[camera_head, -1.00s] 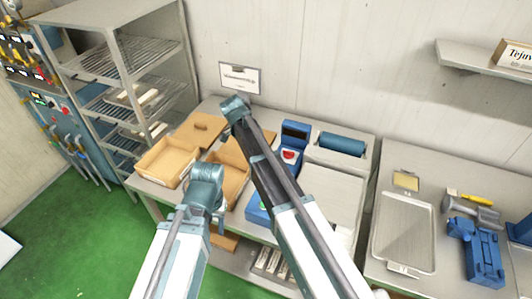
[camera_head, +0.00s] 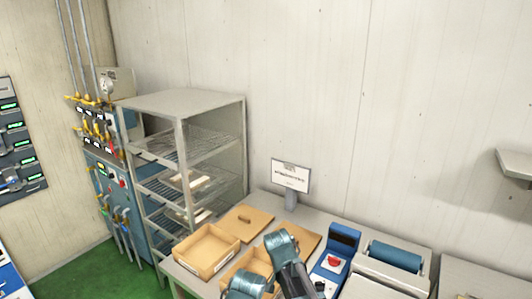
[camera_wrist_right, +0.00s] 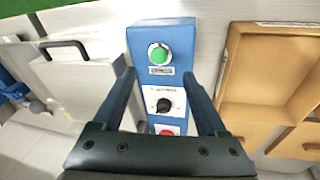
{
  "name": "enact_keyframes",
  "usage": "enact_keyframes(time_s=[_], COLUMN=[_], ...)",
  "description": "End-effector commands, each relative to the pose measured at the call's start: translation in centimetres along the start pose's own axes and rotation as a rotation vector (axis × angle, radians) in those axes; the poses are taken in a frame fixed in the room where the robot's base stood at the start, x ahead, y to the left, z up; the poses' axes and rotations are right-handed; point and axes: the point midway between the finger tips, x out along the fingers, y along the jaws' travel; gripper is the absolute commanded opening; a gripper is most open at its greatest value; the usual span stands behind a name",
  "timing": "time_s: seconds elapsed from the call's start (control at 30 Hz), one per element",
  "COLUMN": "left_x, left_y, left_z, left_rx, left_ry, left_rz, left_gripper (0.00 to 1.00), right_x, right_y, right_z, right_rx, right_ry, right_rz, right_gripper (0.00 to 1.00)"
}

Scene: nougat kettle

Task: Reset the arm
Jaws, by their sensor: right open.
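My right gripper (camera_wrist_right: 160,75) is open in the right wrist view, with its two dark fingers apart and nothing between them. Beyond the fingers is a blue control box (camera_wrist_right: 176,33) with a green button, a black knob and a red button; I cannot tell whether the fingers touch it. In the head view, the teal joints of my two arms show at the bottom, in front of the wooden boxes. My left gripper does not show, and the right fingers are hidden there.
Wooden boxes (camera_head: 207,251) stand on the table beside a wire rack (camera_head: 180,125). A blue device with a red button (camera_head: 335,262) and a machine with a blue roller (camera_head: 394,256) are at right. A sign (camera_head: 290,175) stands behind.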

Motion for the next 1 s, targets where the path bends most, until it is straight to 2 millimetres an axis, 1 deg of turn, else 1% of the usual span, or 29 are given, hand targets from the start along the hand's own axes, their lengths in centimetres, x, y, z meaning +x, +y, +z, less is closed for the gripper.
enact_keyframes(time_s=[0.03, 0.1, 0.2, 0.3, 0.4, 0.5, 0.6, 1.0], left_x=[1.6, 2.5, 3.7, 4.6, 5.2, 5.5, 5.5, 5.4], left_y=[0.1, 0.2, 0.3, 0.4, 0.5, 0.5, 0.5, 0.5], left_z=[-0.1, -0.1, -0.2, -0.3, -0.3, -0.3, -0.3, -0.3], left_rx=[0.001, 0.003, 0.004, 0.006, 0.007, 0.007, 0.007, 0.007], left_ry=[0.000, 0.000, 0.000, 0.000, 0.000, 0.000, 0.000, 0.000], left_rz=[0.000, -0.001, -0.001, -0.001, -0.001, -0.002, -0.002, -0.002], left_gripper=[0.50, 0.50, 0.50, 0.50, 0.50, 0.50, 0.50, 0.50], right_x=[1.6, 2.5, 3.7, 4.5, 5.1, 5.3, 5.4, 5.3], right_y=[1.3, 2.3, 3.6, 4.7, 5.5, 5.9, 6.0, 5.9], right_z=[2.5, 4.9, 7.9, 10.2, 11.8, 12.7, 13.0, 13.0], right_rx=[-0.133, -0.328, -0.585, -0.797, -0.952, -1.047, -1.090, -1.098], right_ry=[-0.012, -0.026, -0.039, -0.044, -0.043, -0.042, -0.041, -0.041], right_rz=[-0.016, -0.040, -0.076, -0.108, -0.133, -0.149, -0.156, -0.157], right_gripper=[0.75, 0.75, 0.75, 0.75, 0.75, 0.75, 0.75, 0.75])
